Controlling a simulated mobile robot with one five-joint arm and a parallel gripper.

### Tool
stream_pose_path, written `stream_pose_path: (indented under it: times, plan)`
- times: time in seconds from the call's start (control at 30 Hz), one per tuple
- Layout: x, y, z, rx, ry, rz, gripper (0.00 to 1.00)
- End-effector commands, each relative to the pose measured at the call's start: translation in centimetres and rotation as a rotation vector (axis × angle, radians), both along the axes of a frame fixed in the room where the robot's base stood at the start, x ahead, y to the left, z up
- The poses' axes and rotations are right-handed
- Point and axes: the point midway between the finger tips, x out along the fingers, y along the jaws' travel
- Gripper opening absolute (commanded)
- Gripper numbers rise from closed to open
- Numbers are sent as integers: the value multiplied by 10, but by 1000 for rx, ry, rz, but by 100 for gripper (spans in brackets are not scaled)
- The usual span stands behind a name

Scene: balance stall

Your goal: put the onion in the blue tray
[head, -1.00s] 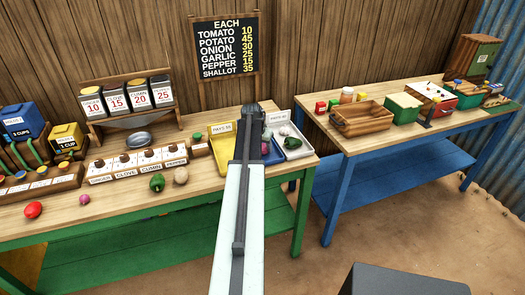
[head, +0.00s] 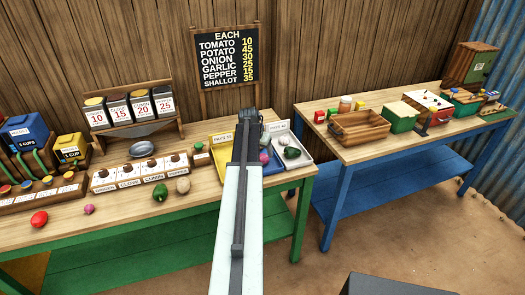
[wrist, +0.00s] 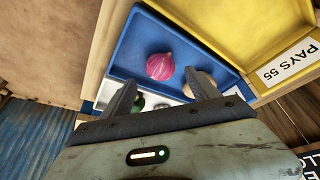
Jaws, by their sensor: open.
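The purple-red onion (wrist: 160,66) lies inside the blue tray (wrist: 205,42) in the wrist view. In the head view it is a small pink patch (head: 264,156) beside my arm, and the blue tray (head: 274,168) is partly hidden by the arm. My gripper (wrist: 160,82) is open above the tray, its fingers either side of and short of the onion, with nothing held. In the head view my gripper (head: 249,115) reaches over the trays. A pale round item (wrist: 205,84) is partly hidden behind the right finger.
The yellow tray (wrist: 255,20) with a "PAYS 55" card adjoins the blue one. A white tray (head: 305,158) on the other side holds a green vegetable (head: 292,152). A tomato (head: 39,218), a small magenta bulb (head: 89,209), a green pepper (head: 160,192) and a potato-like item (head: 183,185) lie on the table.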

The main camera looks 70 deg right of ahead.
Motion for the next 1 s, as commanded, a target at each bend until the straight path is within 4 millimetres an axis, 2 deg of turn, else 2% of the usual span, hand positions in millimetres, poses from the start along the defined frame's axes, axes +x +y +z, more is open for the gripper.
stream_pose_path:
  times: [0.03, 0.23, 0.37, 0.67, 0.73, 0.77, 0.87, 0.9, 0.97, 1.0]
  plan:
    - [1, 7, 24, 0, 0, 1, 70]
    - [4, 22, 61, 0, 1, 2, 70]
    - [5, 26, 67, 0, 0, 1, 70]
    - [6, 27, 64, 0, 0, 2, 70]
    - [18, 33, 64, 6, 1, 23, 70]
    - [29, 40, 63, 10, 2, 44, 70]
    - [95, 82, 61, 40, 10, 175, 70]
    - [130, 109, 60, 58, 17, 250, 70]
    - [183, 157, 57, 87, 30, 377, 70]
    - [216, 192, 56, 105, 40, 464, 70]
